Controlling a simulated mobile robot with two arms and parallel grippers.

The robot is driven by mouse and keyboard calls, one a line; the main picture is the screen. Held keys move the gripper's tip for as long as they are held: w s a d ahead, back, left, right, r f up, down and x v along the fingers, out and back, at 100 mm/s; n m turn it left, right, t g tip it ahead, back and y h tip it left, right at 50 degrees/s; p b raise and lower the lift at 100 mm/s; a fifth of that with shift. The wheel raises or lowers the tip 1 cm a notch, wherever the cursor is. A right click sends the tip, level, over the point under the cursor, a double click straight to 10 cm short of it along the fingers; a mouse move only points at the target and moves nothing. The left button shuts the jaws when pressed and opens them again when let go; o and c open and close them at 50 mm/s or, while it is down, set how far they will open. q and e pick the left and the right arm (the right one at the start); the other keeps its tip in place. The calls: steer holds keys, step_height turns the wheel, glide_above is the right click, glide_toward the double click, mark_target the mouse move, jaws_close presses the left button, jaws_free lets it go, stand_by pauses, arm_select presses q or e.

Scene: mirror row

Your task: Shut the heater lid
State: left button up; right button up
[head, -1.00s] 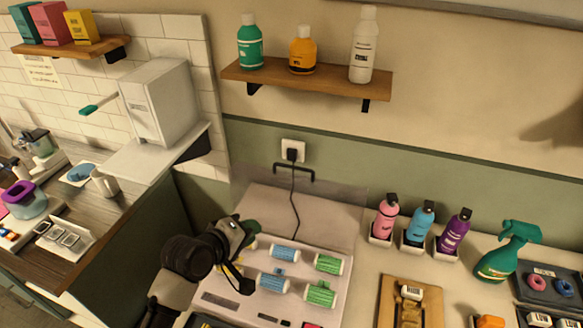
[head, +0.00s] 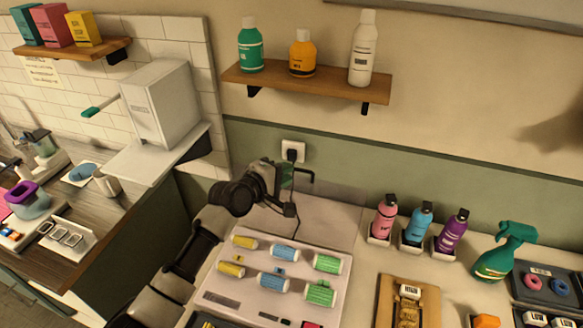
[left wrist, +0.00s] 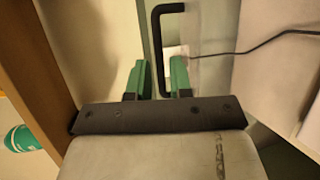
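The heater (head: 305,272) is a pale box with yellow, blue and green rollers in two rows. Its lid (head: 335,215) stands raised at the back by the wall, with a black bar handle (head: 309,177) on its upper edge. My left gripper (head: 287,172) is at the handle and hides part of it. In the left wrist view the handle (left wrist: 157,45) runs between the two green fingers of the left gripper (left wrist: 158,76). These are apart, one on each side of the bar; I cannot tell how deep the bar sits. My right gripper is not in view.
A plug and cord (head: 292,153) are on the wall behind the handle. Pink, blue and purple bottles (head: 420,226) stand right of the heater, with a green spray bottle (head: 500,252) beyond. A wooden shelf (head: 310,82) with bottles hangs above.

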arm_select(q)
steer(key=shift+x, duration=1.45)
steer(key=shift+c, duration=0.2)
jaws_close()
